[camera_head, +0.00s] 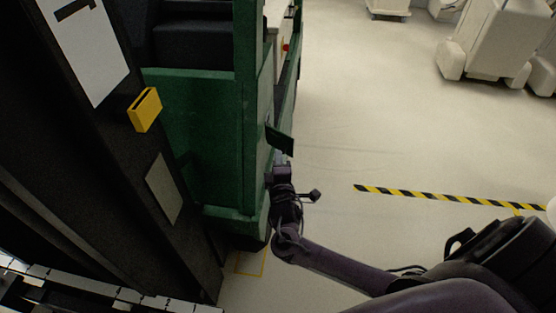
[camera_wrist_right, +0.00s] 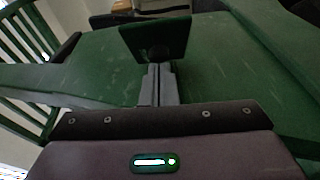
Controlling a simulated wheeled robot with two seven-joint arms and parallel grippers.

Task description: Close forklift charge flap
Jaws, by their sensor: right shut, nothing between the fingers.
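The green forklift (camera_head: 205,135) stands at the left in the head view. Its small dark green charge flap (camera_head: 280,140) sticks out from the side panel, standing open. In the right wrist view the flap (camera_wrist_right: 157,36) is a square plate ahead of the fingers, with a dark round spot below its middle. My right gripper (camera_head: 280,157) is shut and empty, just below the flap. Its fingers (camera_wrist_right: 158,82) reach up toward the flap's lower part in the wrist view; I cannot tell whether they touch it. My left gripper is not in view.
A dark post with a yellow box (camera_head: 145,110) stands at the left, close to the forklift. Covered white carts (camera_head: 490,45) stand at the back right. A yellow-black floor stripe (camera_head: 440,196) crosses the open pale floor to the right.

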